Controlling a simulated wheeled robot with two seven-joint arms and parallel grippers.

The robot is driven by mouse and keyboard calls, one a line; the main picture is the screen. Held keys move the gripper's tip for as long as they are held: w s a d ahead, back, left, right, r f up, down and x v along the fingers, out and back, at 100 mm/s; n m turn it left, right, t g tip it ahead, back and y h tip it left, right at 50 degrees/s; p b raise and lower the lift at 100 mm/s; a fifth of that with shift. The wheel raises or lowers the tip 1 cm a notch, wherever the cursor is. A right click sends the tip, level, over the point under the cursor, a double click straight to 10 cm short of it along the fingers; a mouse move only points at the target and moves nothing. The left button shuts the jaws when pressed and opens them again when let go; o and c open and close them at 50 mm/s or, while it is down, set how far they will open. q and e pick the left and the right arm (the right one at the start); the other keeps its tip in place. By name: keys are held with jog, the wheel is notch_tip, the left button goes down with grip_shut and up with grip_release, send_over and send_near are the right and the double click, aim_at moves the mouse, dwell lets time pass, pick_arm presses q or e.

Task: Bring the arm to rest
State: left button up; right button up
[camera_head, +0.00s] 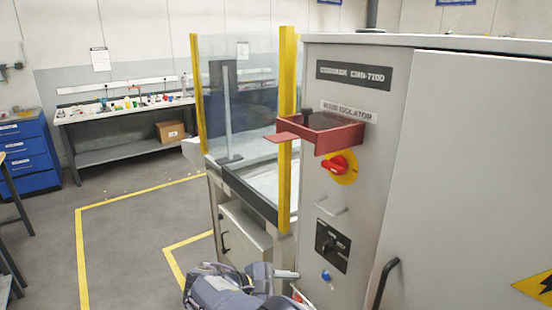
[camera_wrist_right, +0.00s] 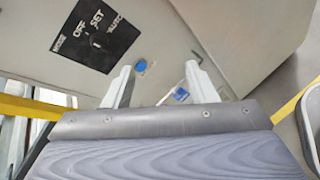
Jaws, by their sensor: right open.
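My right gripper (camera_head: 293,284) is low in the head view, in front of the grey control cabinet (camera_head: 345,215), below its black mode switch plate (camera_head: 332,246). In the right wrist view its two pale fingers (camera_wrist_right: 158,82) stand apart with nothing between them. The mode switch plate (camera_wrist_right: 96,36), marked OFF, SET and AUTO, is beyond the left finger. A blue button (camera_wrist_right: 141,66) shows between the fingers. I cannot tell whether a finger touches the cabinet. My left gripper is in neither view.
A red bracket (camera_head: 335,135) juts from the cabinet above the red isolator knob (camera_head: 335,165). Yellow posts (camera_head: 285,130) and clear panels stand left of the cabinet. A black handle (camera_head: 385,284) is at right. Open floor (camera_head: 130,235) lies left; a workbench (camera_head: 120,110) stands behind.

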jog(key=s+d+m+g+y, duration=0.5)
jog(key=s+d+m+y, duration=0.3)
jog(key=d, duration=0.7)
jog(key=s+d+r+m+t+y, duration=0.1)
jog(key=s+m+t+y, duration=0.1)
jog(key=s, duration=0.7)
jog(key=s+d+r+m+t+y, duration=0.1)
jog(key=s+r+m+t+y, duration=0.1)
jog(key=s+m+y, duration=0.3)
jog(key=s+m+t, duration=0.1)
jog(key=s+m, duration=0.1)
jog(key=s, duration=0.1)
jog(key=shift+s+d+r+t+y, duration=0.15)
jog(key=shift+s+d+t+y, duration=0.15)
jog(key=shift+s+d, duration=0.05)
jog(key=shift+o, duration=0.2)
